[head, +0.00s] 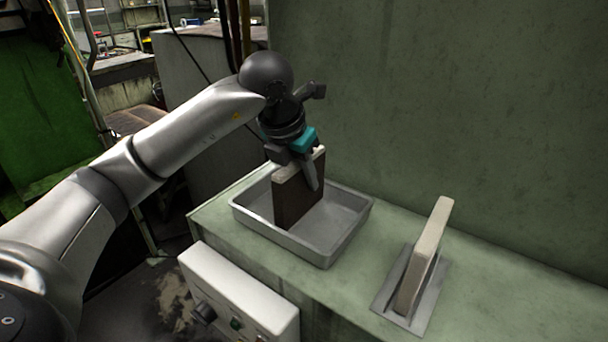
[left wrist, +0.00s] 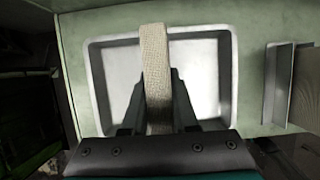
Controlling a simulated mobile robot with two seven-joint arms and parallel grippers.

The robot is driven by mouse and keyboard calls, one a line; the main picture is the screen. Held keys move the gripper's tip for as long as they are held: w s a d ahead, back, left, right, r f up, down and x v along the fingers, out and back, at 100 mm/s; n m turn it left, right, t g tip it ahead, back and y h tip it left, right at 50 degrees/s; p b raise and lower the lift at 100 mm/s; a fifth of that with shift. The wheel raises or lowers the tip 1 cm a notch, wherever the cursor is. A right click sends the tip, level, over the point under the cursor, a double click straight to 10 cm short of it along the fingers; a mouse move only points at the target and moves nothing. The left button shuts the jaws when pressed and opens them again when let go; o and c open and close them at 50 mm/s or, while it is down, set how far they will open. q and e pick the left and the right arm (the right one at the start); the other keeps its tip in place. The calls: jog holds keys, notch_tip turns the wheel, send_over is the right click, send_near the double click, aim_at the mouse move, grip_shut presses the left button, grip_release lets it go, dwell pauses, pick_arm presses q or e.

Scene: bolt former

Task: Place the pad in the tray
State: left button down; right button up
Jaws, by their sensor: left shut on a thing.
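The pad (head: 298,196) is a thick slab with a dark brown face and a pale top edge. My left gripper (head: 308,172) is shut on its upper part from above and holds it upright over the metal tray (head: 330,257). In the left wrist view the pad (left wrist: 155,75) is a pale woven strip between the fingers, with the tray (left wrist: 226,80) around it below. The pad's lower end shows within the tray's outline; I cannot tell whether it touches the tray floor. My right gripper is not in view.
A second pale slab (head: 424,252) stands in a grey metal holder (head: 436,292) right of the tray, on the green ledge (head: 480,270). A control box with knobs (head: 240,292) sits in front. A green wall (head: 450,100) rises behind.

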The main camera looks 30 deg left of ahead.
pick_arm(q)
jog(key=shift+f, duration=0.25)
jog(key=c, duration=0.7)
grip_release()
jog(key=shift+r, duration=0.1)
jog(key=shift+r, duration=0.5)
jog(key=v, duration=1.1)
jog(key=shift+s+r, duration=0.15)
jog(key=shift+r, duration=0.05)
